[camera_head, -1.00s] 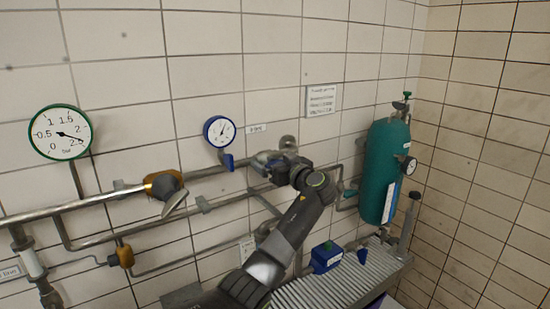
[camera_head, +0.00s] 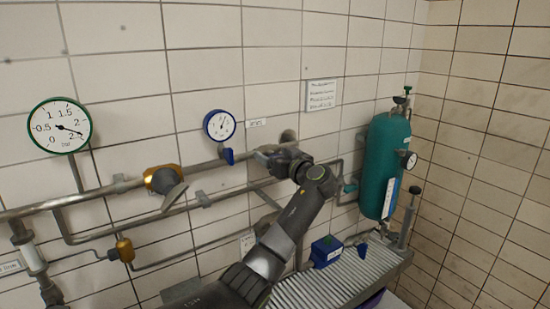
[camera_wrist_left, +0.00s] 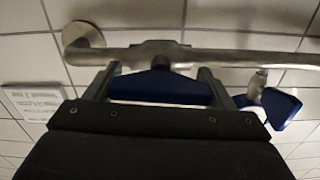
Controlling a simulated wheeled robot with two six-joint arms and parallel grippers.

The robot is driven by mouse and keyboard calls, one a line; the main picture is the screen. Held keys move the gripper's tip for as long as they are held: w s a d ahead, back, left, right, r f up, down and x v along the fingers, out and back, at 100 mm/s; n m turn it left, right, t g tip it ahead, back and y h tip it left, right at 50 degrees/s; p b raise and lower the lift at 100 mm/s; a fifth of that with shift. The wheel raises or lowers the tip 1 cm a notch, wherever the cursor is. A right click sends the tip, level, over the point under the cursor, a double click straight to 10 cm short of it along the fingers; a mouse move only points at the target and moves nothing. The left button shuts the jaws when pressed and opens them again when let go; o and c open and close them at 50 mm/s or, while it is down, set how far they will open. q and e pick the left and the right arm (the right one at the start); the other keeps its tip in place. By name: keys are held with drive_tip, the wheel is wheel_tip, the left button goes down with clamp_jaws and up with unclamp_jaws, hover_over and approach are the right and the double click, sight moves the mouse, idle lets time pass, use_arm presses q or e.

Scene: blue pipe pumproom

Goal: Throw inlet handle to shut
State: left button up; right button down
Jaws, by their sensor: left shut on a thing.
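My left gripper (camera_head: 266,154) is at the wall pipe, just right of the small blue-rimmed gauge. In the left wrist view its two fingers (camera_wrist_left: 158,78) are shut on a dark blue handle (camera_wrist_left: 160,88), which lies across between them under a valve stem on the grey pipe (camera_wrist_left: 228,56). In the head view the gripper and wrist hide this handle. A small label (camera_head: 256,122) is on the wall above it, too blurred to read. My right gripper is not in view.
The blue-rimmed gauge (camera_head: 219,125) hangs just left of the gripper, with a blue piece (camera_head: 228,156) below it. Further left are an orange valve (camera_head: 163,179) and a green-rimmed gauge (camera_head: 60,126). A green tank (camera_head: 384,165) and a blue box (camera_head: 326,250) stand right.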

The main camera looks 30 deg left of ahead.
use_arm(q)
drive_tip(key=shift+f+m+b, duration=0.1)
drive_tip(key=shift+m+b, duration=0.5)
drive_tip(key=shift+m, duration=0.5)
drive_tip(key=shift+w+m+b, duration=0.1)
drive_tip(key=shift+m+b, duration=0.2)
drive_tip(key=shift+m, duration=1.5)
drive_tip(key=m, duration=0.2)
drive_tip(key=shift+d+m, duration=0.1)
drive_tip(key=shift+m, duration=0.3)
drive_tip(key=m, duration=0.3)
drive_tip(key=shift+w+m+p, duration=0.1)
drive_tip(key=shift+m+p, duration=0.2)
drive_tip(key=shift+p, duration=0.05)
drive_tip(key=m+p, duration=0.1)
drive_tip(key=m, duration=0.2)
drive_tip(key=shift+m, duration=0.4)
drive_tip(key=shift+f+m+p, duration=0.15)
drive_tip(key=shift+m+p, duration=0.4)
drive_tip(key=shift+m, duration=0.15)
